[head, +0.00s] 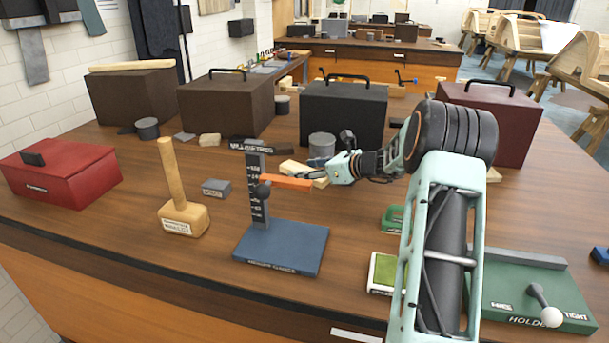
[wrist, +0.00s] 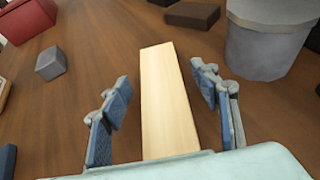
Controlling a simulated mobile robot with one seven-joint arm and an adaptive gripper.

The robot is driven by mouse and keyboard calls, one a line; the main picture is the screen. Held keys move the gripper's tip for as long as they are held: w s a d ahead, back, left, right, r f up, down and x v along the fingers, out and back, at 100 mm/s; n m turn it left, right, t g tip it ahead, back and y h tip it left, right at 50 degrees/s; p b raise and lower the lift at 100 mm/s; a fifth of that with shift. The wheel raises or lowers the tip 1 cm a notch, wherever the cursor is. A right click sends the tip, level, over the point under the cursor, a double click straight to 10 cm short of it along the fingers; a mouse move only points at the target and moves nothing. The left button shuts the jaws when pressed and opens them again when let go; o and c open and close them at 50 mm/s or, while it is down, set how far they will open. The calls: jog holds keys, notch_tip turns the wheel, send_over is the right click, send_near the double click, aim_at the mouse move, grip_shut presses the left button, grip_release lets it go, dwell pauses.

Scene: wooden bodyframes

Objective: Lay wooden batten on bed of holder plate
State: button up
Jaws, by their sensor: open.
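The wooden batten (wrist: 168,95) is a pale, straight piece lying on the bench. It shows in the wrist view between the two fingers of my gripper (wrist: 162,85), with a gap on both sides. My gripper is open and the batten's near end is hidden by the gripper body. In the head view the batten (head: 293,167) lies behind the orange arm of a height gauge, partly covered, with my gripper (head: 322,164) at its right end. The green holder plate (head: 505,290) lies at the front right, with a lever and a grey back strip. My arm hides its left part.
The blue height gauge base (head: 283,247) and its post stand in front of the batten. A mallet (head: 183,217), a grey block (head: 216,187) and a red box (head: 60,178) are left. A grey cup (head: 321,146) and cases stand behind. A green pad (head: 384,272) lies left of the holder.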

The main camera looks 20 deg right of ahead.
jog(key=shift+d+r, duration=0.1)
jog(key=c, duration=1.4)
